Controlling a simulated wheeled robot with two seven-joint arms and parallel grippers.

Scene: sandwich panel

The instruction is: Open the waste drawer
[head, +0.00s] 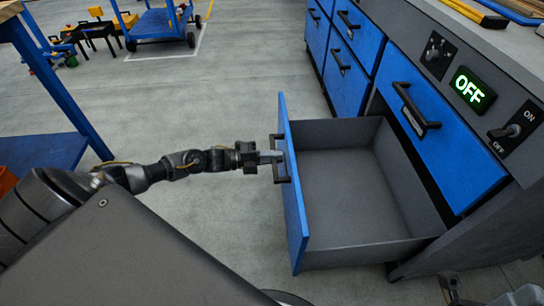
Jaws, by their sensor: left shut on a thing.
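A blue-fronted drawer (292,190) with a grey box (350,195) stands pulled well out of the cabinet in the head view. The drawer box looks empty. My left gripper (272,157) is shut on the black handle (282,160) on the drawer's front; its fingertips are small and partly hidden there. My left arm reaches in from the left, across the floor gap. My right gripper does not show clearly; only small dark and pale parts show at the bottom right edge.
The cabinet has other shut blue drawers (350,77) and a shut blue panel (430,130) with a black handle. A blue-legged table (62,85) stands at left. Floor between is clear.

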